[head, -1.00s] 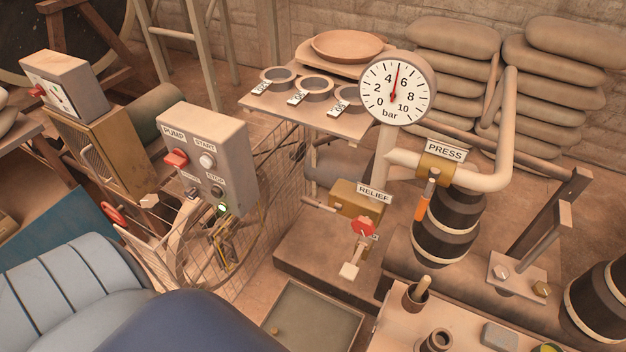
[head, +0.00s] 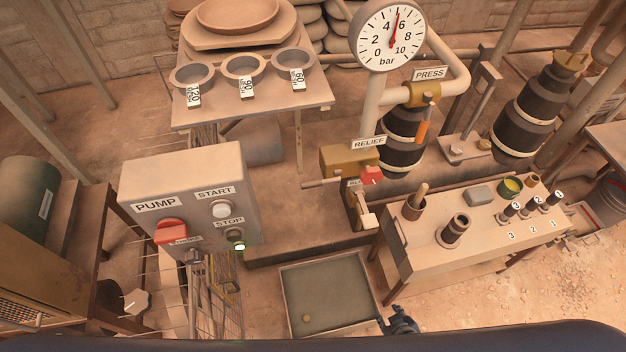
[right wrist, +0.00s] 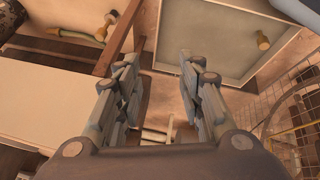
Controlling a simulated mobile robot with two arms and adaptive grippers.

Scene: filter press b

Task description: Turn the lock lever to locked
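No lever in view has a readable "lock" label, so I cannot tell which one is the lock lever. A red handle (head: 371,176) sits on the brass relief valve (head: 345,161), with a pale-ended lever (head: 368,219) below it. An orange-handled lever (head: 422,131) hangs at the press valve. A red switch (head: 170,231) is on the pump box, above a partly hidden label. My right gripper (head: 400,322) is low in the head view, beside the shallow tray and below these levers. In the right wrist view its fingers (right wrist: 158,62) are apart and empty. My left gripper is not in view.
The shallow tray (head: 284,282) lies on the floor at centre. A small wooden bench (head: 470,243) with cups and numbered pegs stands at right. The pump box (head: 235,165) stands at left. A gauge (head: 391,35) reads about 5 bar. Open ground is at lower right.

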